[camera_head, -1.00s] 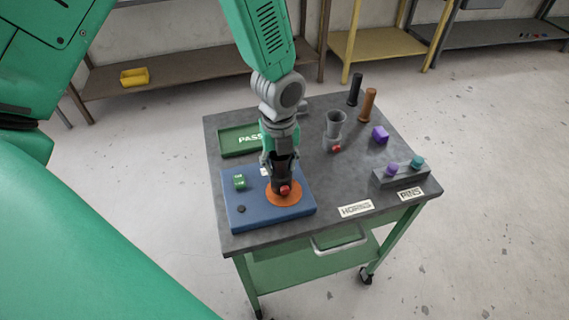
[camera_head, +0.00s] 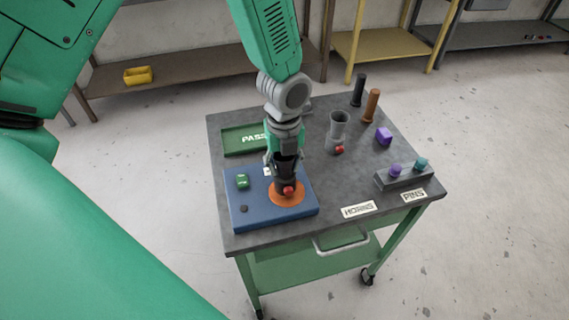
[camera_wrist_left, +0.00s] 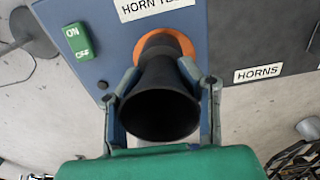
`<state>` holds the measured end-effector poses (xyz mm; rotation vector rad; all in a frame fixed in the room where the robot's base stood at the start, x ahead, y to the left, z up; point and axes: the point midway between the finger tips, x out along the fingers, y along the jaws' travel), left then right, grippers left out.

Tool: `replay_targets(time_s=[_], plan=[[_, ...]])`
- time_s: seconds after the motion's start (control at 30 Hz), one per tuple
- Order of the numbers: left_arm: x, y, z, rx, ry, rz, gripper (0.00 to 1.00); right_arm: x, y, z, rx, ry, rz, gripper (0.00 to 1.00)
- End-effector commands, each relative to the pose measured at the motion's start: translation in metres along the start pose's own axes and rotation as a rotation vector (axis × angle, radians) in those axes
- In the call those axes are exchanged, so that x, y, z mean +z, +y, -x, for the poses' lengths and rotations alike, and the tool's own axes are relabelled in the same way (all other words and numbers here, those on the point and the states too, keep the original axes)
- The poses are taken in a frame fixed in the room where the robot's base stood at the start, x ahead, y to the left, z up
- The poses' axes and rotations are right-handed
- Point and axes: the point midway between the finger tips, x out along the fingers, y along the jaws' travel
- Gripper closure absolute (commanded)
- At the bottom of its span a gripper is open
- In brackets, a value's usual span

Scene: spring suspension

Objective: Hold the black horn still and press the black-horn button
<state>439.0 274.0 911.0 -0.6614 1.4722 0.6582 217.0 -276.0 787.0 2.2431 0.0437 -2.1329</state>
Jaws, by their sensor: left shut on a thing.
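The black horn (camera_wrist_left: 160,105) stands on the orange disc (camera_head: 274,198) of the blue horn-test board (camera_head: 243,218). In the left wrist view its wide dark mouth faces the camera. My left gripper (camera_head: 286,168) comes down from above with its fingers on both sides of the horn, shut on it. A red button (camera_head: 289,190) shows at the horn's base in the head view; it is hidden in the left wrist view. A green ON/OFF switch (camera_wrist_left: 78,42) is on the board. My right gripper is not in view.
A grey horn (camera_head: 338,130) with a red button stands behind, to the right. A green PASS tray (camera_head: 236,148) is behind the board.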

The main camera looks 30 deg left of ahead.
Motion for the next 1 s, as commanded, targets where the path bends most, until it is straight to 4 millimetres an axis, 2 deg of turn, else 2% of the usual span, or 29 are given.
replay_targets(time_s=[0.1, 0.13, 0.2, 0.23, 1.0], plan=[[-0.0018, -0.0002, -0.0006, 0.005, 0.000, 0.000, 1.00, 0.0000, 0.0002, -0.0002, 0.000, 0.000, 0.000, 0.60], [-0.0020, -0.0004, -0.0005, 0.005, -0.001, 0.000, 1.00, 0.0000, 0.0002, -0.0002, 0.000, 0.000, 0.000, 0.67], [-0.0021, -0.0005, -0.0004, 0.005, -0.001, 0.000, 1.00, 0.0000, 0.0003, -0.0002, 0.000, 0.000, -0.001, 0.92], [-0.0019, -0.0004, -0.0004, 0.005, 0.000, 0.000, 1.00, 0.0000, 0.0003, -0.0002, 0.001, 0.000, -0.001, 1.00], [-0.0010, 0.0002, -0.0004, 0.003, 0.000, 0.000, 1.00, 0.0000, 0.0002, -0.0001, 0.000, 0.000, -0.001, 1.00]])
